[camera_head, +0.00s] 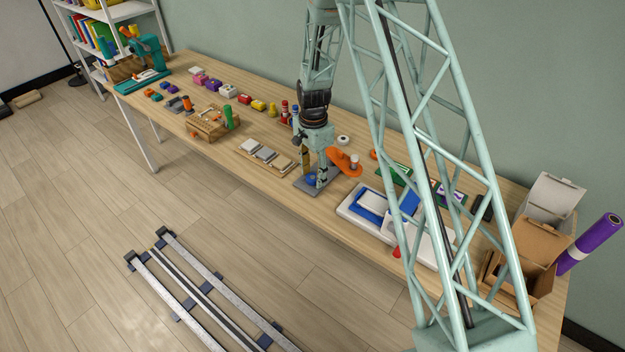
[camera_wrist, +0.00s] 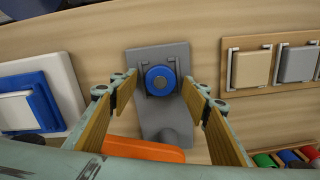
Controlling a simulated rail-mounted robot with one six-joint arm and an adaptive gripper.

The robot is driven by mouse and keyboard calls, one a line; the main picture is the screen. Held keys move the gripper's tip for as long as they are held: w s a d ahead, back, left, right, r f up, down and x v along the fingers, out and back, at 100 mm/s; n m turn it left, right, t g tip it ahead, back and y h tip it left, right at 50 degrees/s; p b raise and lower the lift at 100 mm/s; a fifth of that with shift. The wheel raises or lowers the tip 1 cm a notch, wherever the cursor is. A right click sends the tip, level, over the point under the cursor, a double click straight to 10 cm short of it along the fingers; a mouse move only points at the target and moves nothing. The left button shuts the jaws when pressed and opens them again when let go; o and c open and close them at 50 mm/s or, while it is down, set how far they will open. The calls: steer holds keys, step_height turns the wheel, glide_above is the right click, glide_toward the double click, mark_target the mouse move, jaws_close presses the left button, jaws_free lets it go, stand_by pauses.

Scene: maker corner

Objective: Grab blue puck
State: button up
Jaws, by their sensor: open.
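The blue puck (camera_wrist: 160,79) is round and sits on a grey plate (camera_wrist: 160,122) in the wrist view, in a small holder near the plate's far end. In the head view the puck (camera_head: 311,178) shows as a small blue spot beside my fingers, on the grey plate (camera_head: 304,187). My gripper (camera_wrist: 158,92) is open, one finger to the left of the puck and one to the right. No contact between fingers and puck shows. In the head view my gripper (camera_head: 314,174) points down over the plate.
An orange piece (camera_wrist: 142,150) lies close by the plate. Boxes (camera_head: 528,245) stand at the table's right end.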

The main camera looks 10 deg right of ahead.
mark_target(313, 176)
steer(key=shift+c, duration=0.2)
steer(key=c, duration=0.9)
steer(key=shift+r, duration=0.2)
steer(key=shift+r, duration=1.6)
steer(key=s, duration=0.5)
steer(key=s+r, duration=0.1)
steer(key=s, duration=0.4)
steer(key=s+a, duration=0.1)
steer(key=s, duration=0.5)
steer(key=shift+r+p, duration=0.2)
steer(key=shift+p, duration=0.1)
